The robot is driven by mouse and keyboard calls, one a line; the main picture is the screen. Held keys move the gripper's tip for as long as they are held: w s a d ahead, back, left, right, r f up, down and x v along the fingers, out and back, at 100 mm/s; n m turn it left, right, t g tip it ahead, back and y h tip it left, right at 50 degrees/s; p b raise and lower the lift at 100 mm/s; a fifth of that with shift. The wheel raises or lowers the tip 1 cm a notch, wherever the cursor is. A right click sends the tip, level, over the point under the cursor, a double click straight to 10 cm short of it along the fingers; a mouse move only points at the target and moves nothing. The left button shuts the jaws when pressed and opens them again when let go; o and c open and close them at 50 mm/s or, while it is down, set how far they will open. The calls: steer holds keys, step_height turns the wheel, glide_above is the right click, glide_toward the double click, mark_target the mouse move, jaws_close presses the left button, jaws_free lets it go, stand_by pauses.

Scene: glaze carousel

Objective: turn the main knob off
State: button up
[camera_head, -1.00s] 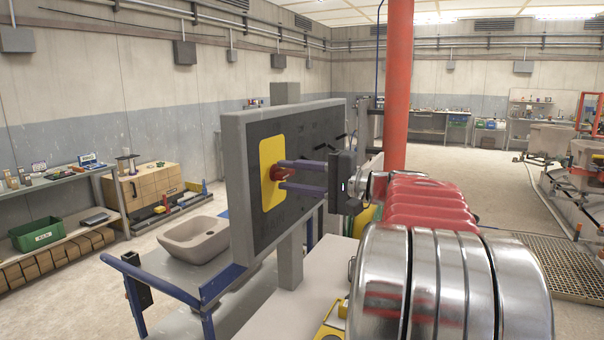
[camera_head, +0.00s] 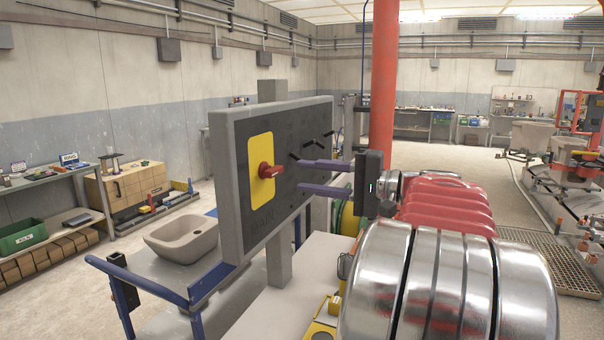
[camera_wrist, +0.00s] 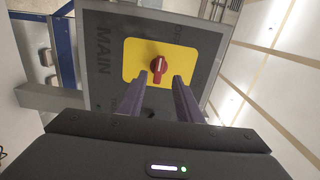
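The main knob (camera_head: 270,171) is red and sits on a yellow plate (camera_head: 262,196) on a dark grey panel (camera_head: 236,238). In the wrist view the knob (camera_wrist: 158,67) has a white mark on its bar, which points along the picture's vertical. "MAIN" is printed on the panel beside the plate. My gripper (camera_head: 301,178) is open, with two purple fingers apart and nothing between them. In the wrist view the fingertips (camera_wrist: 167,77) lie on either side of the knob's lower part, but in the head view they stand clear of it, to its right.
The panel stands on a grey post (camera_head: 279,265). A blue-railed cart (camera_head: 140,272) with a grey basin (camera_head: 181,240) is at lower left. A red column (camera_head: 385,90) rises behind my arm. Open floor lies beyond.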

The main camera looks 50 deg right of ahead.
steer(key=v, duration=0.5)
steer(key=shift+s, duration=0.35)
steer(key=shift+s+d, duration=0.1)
